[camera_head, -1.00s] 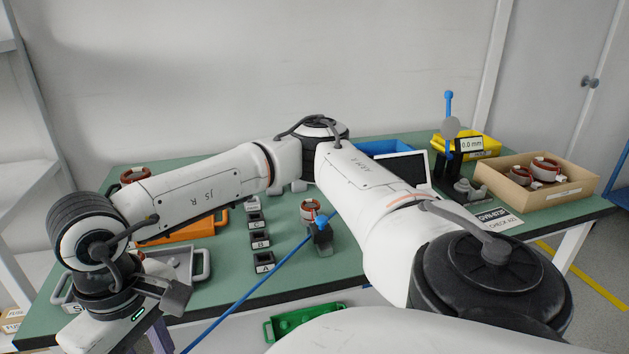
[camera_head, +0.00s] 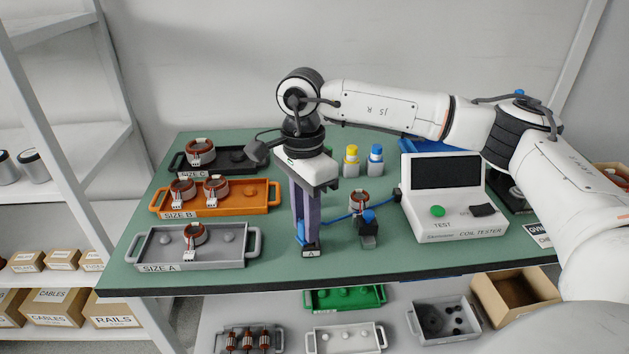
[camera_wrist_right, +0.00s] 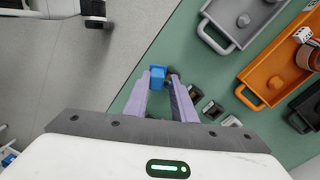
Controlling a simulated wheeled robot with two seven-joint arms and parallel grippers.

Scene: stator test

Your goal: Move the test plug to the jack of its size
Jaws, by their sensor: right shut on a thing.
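My right gripper (camera_head: 305,243), with purple fingers pointing down, is shut on the blue test plug (camera_head: 301,232). The plug also shows between the fingertips in the right wrist view (camera_wrist_right: 157,76). A blue cable (camera_head: 342,216) runs from it toward the coil tester (camera_head: 455,222). The jack labelled A (camera_head: 311,253) is at the fingertips, near the table's front edge. I cannot tell whether the plug touches or sits in it. Other dark jacks (camera_wrist_right: 212,110) stand in a row beside the right finger in the wrist view. My left gripper is not in view.
Trays marked Size A (camera_head: 150,247), Size B (camera_head: 265,200) and Size C (camera_head: 178,163) hold stators at the left. A stator (camera_head: 358,202) stands behind a blue-topped block (camera_head: 369,232), right of the gripper. Yellow-capped (camera_head: 351,155) and blue-capped (camera_head: 376,155) items stand behind.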

